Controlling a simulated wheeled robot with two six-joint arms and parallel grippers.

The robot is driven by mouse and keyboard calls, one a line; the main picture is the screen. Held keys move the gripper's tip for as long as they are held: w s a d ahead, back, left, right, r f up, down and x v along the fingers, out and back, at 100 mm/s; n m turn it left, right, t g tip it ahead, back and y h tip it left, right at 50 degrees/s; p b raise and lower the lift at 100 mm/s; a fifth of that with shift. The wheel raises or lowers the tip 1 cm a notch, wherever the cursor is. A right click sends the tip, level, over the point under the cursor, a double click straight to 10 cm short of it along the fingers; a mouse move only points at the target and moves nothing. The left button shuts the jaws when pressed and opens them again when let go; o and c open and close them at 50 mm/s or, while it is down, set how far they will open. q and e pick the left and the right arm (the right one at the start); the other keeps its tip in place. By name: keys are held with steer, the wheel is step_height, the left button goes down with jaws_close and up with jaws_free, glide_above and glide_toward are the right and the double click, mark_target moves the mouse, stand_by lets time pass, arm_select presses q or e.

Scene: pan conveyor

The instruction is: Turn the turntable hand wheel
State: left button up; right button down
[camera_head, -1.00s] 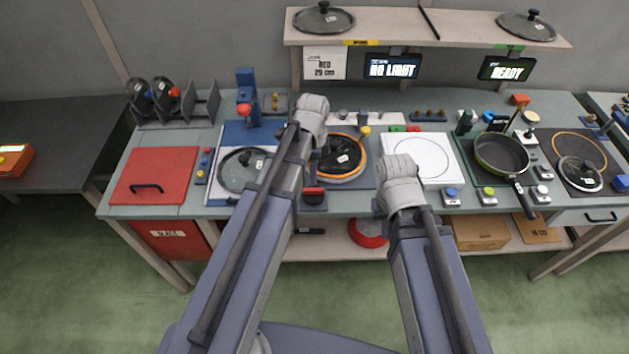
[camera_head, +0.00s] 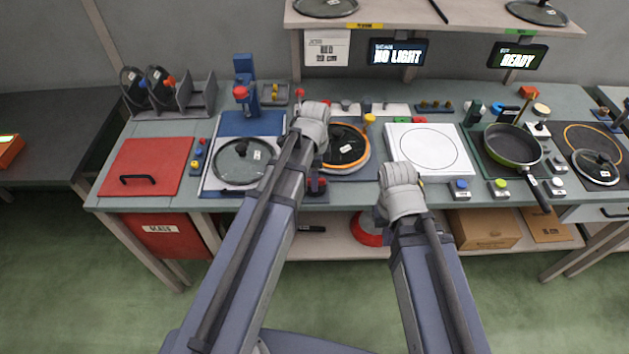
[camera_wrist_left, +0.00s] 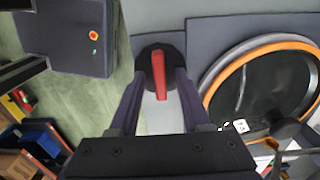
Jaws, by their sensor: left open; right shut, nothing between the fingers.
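The hand wheel (camera_wrist_left: 160,75) is a dark disc with a red bar handle, at the top middle of the left wrist view. It shows in the head view (camera_head: 317,187) at the bench's front edge, partly behind my left arm. The turntable (camera_head: 361,162) beside it has an orange ring and a black top; it also fills the right of the wrist view (camera_wrist_left: 212,93). My left gripper (camera_wrist_left: 158,95) is open, its fingers to either side of the red bar. Contact cannot be told. My right gripper, shut and empty, is under the wrist at centre right in the head view; its fingertips are hidden.
A glass lid (camera_head: 240,170) lies left of the turntable and a white square plate (camera_head: 430,165) lies right of it. A pan (camera_head: 512,146) stands further right. Button boxes (camera_head: 460,188) line the front edge. An overhead shelf (camera_head: 450,25) spans the back.

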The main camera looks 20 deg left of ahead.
arm_select(q)
jaws_close()
stand_by(0.3)
stand_by(0.3)
